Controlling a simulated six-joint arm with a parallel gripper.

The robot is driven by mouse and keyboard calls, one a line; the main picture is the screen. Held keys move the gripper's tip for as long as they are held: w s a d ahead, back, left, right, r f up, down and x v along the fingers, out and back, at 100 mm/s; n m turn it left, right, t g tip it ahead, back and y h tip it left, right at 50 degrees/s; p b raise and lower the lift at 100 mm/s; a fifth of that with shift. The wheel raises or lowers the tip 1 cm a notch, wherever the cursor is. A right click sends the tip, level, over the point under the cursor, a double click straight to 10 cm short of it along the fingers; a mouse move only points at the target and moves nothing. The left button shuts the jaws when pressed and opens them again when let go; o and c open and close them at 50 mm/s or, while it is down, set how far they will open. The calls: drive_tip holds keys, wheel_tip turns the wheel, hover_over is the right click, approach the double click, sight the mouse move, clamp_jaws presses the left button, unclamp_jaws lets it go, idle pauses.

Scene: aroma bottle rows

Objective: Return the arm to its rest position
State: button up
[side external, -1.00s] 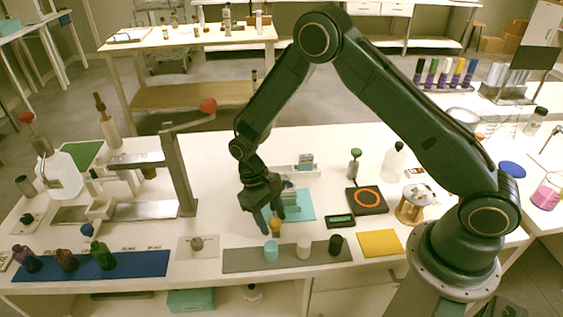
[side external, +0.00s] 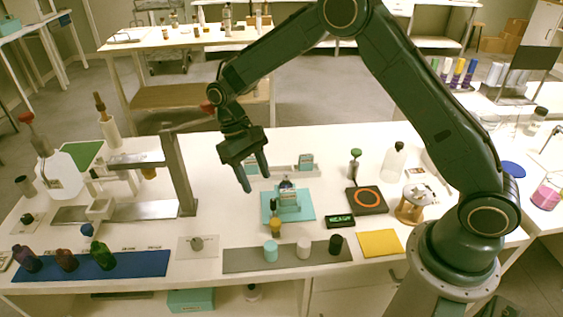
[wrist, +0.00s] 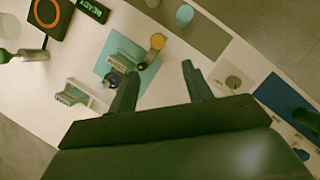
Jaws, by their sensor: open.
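My gripper (side external: 253,180) hangs open and empty above the table, to the upper left of the teal mat. In the wrist view my gripper (wrist: 160,85) shows two spread fingers with nothing between them. Below it the teal mat (side external: 306,214) carries a small teal holder (side external: 289,203) with a dark-topped bottle in it and a small amber bottle (side external: 276,229) at its front left edge. The teal mat also shows in the wrist view (wrist: 118,45).
A grey mat (side external: 240,261) at the front holds teal, white and black caps. A blue mat (side external: 140,262) at left holds three dark bottles. A metal stand (side external: 180,175) rises left of my gripper. A black device with an orange ring (side external: 368,201) sits right.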

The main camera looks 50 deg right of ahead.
drive_tip(key=shift+w+r, duration=0.2)
drive_tip(key=shift+r, duration=0.25)
drive_tip(key=shift+r, duration=0.1)
drive_tip(key=s+d+r+t, duration=0.2)
drive_tip(key=s+r, duration=0.3)
drive_tip(key=r, duration=0.3)
drive_tip(key=s+d+r+t, duration=0.2)
drive_tip(key=s+r, duration=0.2)
drive_tip(key=r, duration=0.4)
drive_tip(key=s+d+r+t, duration=0.2)
drive_tip(key=s+t, duration=0.1)
drive_tip(key=s, duration=0.6)
drive_tip(key=s+d+r+t, duration=0.1)
drive_tip(key=s+r+t, duration=0.1)
drive_tip(key=s, duration=0.6)
drive_tip(key=shift+s+d+t, duration=0.35)
drive_tip(key=shift+t, duration=0.15)
